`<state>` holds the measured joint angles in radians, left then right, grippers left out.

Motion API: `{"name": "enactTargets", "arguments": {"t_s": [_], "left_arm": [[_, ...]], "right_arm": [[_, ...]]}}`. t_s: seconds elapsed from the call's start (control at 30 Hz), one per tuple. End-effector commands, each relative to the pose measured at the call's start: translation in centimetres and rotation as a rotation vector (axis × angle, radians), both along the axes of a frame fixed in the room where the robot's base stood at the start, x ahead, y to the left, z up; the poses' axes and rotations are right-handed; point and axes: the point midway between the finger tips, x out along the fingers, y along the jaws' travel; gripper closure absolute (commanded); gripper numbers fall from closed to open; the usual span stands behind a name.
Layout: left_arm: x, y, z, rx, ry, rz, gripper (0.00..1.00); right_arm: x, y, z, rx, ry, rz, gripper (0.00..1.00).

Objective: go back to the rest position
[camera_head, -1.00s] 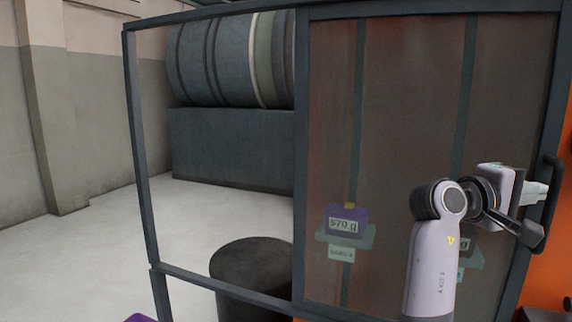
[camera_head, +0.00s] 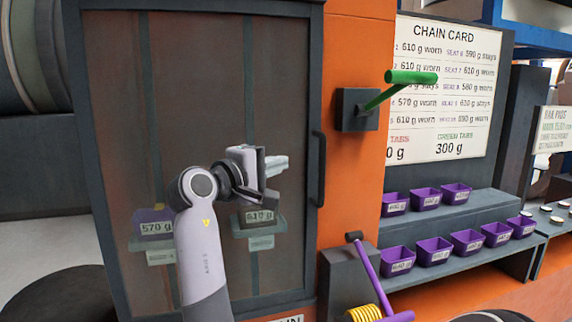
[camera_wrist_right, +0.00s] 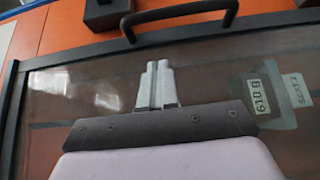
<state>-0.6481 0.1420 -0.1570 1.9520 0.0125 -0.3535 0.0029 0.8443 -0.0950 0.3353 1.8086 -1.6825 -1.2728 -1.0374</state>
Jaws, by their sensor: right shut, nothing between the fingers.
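My right gripper (camera_head: 277,166) is shut and empty. It is in front of the tinted glass door (camera_head: 140,90), with its tips a little left of the dark door handle (camera_head: 317,168). In the right wrist view, the closed fingertips (camera_wrist_right: 157,68) point toward the same handle (camera_wrist_right: 182,28), with a visible gap between them. My left gripper is not in view.
Right of the door, a green lever (camera_head: 410,77) sticks out from a dark box on the orange post. Below it is a purple lever (camera_head: 368,275) beside a yellow coil (camera_head: 364,313). Several purple buckets (camera_head: 433,255) stand on shelves under the chain card (camera_head: 445,90).

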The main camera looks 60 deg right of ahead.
Motion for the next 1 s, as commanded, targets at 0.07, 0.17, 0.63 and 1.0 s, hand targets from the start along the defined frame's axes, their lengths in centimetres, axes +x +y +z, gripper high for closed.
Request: {"name": "enactTargets", "arguments": {"t_s": [0.07,0.17,0.63,1.0], "left_arm": [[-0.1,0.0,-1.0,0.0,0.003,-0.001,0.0],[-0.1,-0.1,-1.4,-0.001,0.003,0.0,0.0],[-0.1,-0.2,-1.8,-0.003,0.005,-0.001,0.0],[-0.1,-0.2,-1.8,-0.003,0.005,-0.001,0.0]], "right_arm": [[0.2,1.9,-0.4,0.002,-0.002,0.002,1.0],[0.4,3.8,-0.3,0.002,-0.001,0.001,1.0],[0.7,6.7,0.0,0.001,0.0,-0.002,1.0],[5.8,7.0,-6.9,-0.041,-0.003,0.27,1.0]]}}
